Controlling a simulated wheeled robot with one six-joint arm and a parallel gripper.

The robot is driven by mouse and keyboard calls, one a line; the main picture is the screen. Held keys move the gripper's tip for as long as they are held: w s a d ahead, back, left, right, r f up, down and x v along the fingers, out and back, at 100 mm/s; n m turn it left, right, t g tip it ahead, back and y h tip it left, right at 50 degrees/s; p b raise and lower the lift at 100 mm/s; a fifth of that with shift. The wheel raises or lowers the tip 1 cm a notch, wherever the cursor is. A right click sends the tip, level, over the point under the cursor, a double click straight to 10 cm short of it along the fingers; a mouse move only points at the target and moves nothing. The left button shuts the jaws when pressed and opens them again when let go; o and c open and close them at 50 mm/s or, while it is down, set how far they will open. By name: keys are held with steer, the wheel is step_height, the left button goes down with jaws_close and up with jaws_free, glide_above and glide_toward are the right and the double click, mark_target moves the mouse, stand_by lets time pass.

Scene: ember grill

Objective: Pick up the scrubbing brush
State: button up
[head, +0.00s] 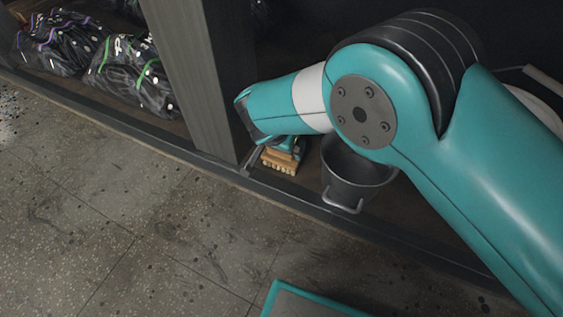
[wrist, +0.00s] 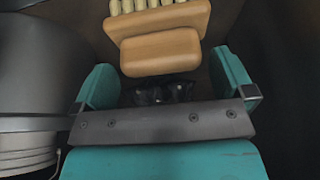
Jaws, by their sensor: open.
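The scrubbing brush (head: 281,162) has a wooden body and pale bristles. It sits on the dark shelf floor beside a post, partly hidden by my arm in the head view. In the wrist view the brush (wrist: 160,50) lies just ahead of my gripper (wrist: 165,82), its wooden block nearest me and its bristles at the top edge. My gripper's two teal fingers are apart, one on each side of the block's near end. I see gaps between the fingers and the wood.
A dark metal bucket (head: 355,182) with a handle stands right of the brush. A grey post (head: 195,80) rises to the left, with several dark bags (head: 130,75) beyond it. A low shelf edge (head: 300,205) runs in front. The tiled floor (head: 150,225) is open.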

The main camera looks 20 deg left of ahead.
steer(key=shift+x, duration=0.95)
steer(key=c, duration=0.8)
steer(key=shift+r, duration=0.1)
step_height(320, 180, up, 10)
steer(key=p, duration=0.6)
